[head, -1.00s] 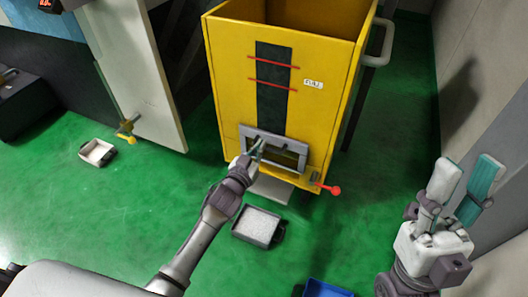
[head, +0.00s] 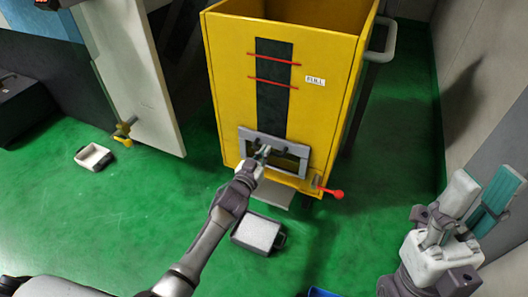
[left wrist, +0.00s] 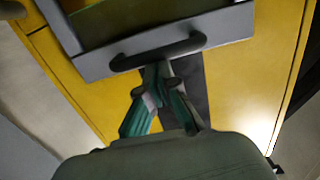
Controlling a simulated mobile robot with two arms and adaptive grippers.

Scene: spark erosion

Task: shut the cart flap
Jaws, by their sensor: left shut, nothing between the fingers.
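The yellow cart (head: 225,95) stands upright in the head view. Low on its front is a grey frame (head: 249,136) around a dark opening, which I take for the flap. A dark bar handle (left wrist: 157,50) is on its grey edge in the left wrist view. My left gripper (head: 264,152) is shut and empty in front of the frame, its fingertips close to the handle. In the left wrist view the fingers (left wrist: 157,75) meet at the handle; contact cannot be told. How far the flap stands open is unclear. My right gripper (head: 477,198) is open and empty at the right, away from the cart.
A red-knobbed lever (head: 334,193) sticks out at the cart's lower right. A pale plate (head: 272,193) juts out under the cart. A tray of white material (head: 257,233) lies on the green floor, with a small tray (head: 93,157) at the left. A wall bounds the right.

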